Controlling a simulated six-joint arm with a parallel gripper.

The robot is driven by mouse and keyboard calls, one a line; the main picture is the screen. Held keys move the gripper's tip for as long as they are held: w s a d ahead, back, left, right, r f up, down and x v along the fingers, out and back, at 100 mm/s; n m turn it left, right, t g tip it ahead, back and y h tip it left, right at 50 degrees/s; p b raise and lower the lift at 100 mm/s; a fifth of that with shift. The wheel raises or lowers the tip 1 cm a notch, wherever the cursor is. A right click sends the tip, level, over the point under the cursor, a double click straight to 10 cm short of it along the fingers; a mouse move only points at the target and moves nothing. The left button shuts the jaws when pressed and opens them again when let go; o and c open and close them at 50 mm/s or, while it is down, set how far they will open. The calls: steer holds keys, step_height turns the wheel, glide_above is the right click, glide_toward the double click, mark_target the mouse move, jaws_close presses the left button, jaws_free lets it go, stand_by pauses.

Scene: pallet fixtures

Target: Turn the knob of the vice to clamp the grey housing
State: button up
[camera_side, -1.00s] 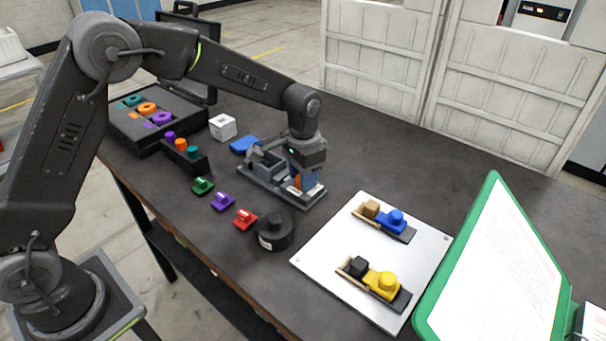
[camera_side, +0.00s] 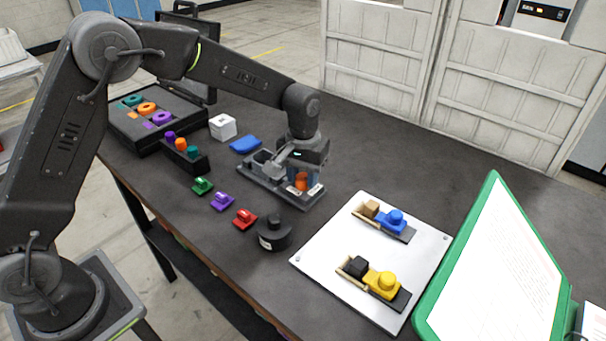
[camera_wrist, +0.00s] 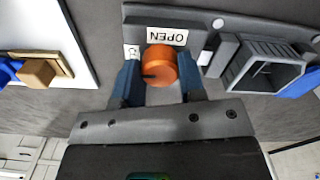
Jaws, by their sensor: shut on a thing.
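The vice (camera_side: 262,183) is a long grey fixture on the dark table in the side view. Its orange knob (camera_wrist: 160,67) is round with a dark mark on its face; it also shows in the side view (camera_side: 301,182). My gripper (camera_wrist: 159,82) has blue fingers on both sides of the knob and is shut on it. The grey housing (camera_wrist: 268,66) is a hollow box at the vice's other end, beside a grey jaw (camera_wrist: 221,55). Whether the jaw touches it is unclear.
A white plate (camera_side: 330,243) with blue and yellow fixtures lies to the right. A black round weight (camera_side: 274,233) and small red, purple and green clips stand in front. A blue piece (camera_side: 246,144) and a white cube (camera_side: 222,127) lie behind. A green-framed board (camera_side: 425,310) stands at right.

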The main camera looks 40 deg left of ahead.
mark_target(303, 177)
stand_by(0.4)
steer(key=o, duration=0.9)
steer(key=shift+o, duration=0.2)
step_height(303, 177, up, 14)
steer(key=shift+f, duration=0.1)
